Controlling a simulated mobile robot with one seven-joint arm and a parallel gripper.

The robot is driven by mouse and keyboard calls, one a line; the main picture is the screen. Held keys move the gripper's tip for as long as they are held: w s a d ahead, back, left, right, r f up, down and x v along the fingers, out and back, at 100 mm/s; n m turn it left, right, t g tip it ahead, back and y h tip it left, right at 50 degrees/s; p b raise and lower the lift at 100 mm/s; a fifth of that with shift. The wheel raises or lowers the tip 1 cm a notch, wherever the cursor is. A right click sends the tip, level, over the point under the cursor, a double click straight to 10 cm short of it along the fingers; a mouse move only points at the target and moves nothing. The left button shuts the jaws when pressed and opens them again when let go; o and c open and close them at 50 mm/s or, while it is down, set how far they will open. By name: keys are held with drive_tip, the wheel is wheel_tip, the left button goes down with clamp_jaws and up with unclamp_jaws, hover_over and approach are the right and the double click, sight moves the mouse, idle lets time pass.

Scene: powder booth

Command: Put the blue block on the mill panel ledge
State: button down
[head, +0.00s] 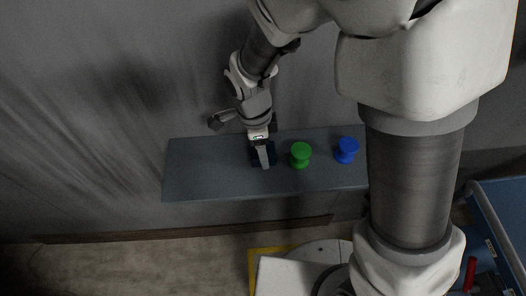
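A grey ledge (215,175) runs along the panel wall in the head view. A dark navy block (256,159) is at its middle, left of a green knob. My gripper (264,157) reaches down over this block, and one light finger covers part of it. The other finger is hidden, so I cannot tell if the gripper is closed on the block. The block overlaps the ledge top in the picture; I cannot tell if it is touching the ledge or held just above it.
A green knob (300,155) stands on the ledge just right of the block. A blue knob (346,150) stands further right. The ledge's left part is clear. A blue-framed cart or bin (497,225) with a red item (470,274) is at lower right.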

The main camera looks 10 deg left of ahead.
drive_tip(key=r, duration=0.3)
drive_tip(key=shift+s+d+r, duration=0.1)
drive_tip(key=shift+s+d, duration=0.15)
drive_tip(key=shift+s, duration=0.1)
drive_tip(key=s+d+r, duration=0.6)
drive_tip(key=s, duration=0.3)
